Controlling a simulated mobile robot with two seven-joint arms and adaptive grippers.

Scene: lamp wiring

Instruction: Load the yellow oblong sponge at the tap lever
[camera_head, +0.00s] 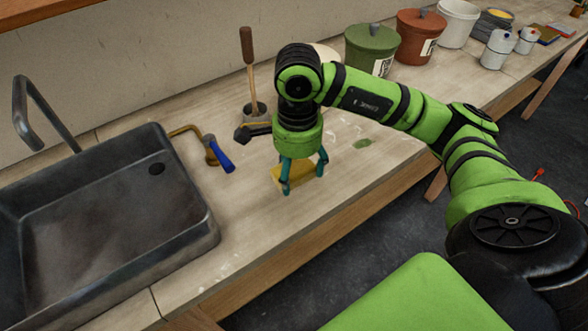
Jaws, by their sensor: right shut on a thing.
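The yellow oblong sponge (301,173) is at the wooden worktop, between the teal fingers of my right gripper (304,182). The gripper points down and is shut on the sponge. The fingers hide part of it, and I cannot tell whether it touches the worktop. A grey tap (45,112) with a bent spout rises behind the sink at the left; I cannot make out a separate lever on it. My left gripper is out of view.
The dark metal sink (110,215) fills the left. A wooden-handled tool (249,60) stands in a dark holder behind my gripper. Green (371,47) and red-brown (419,35) pots stand further back. The worktop front is clear.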

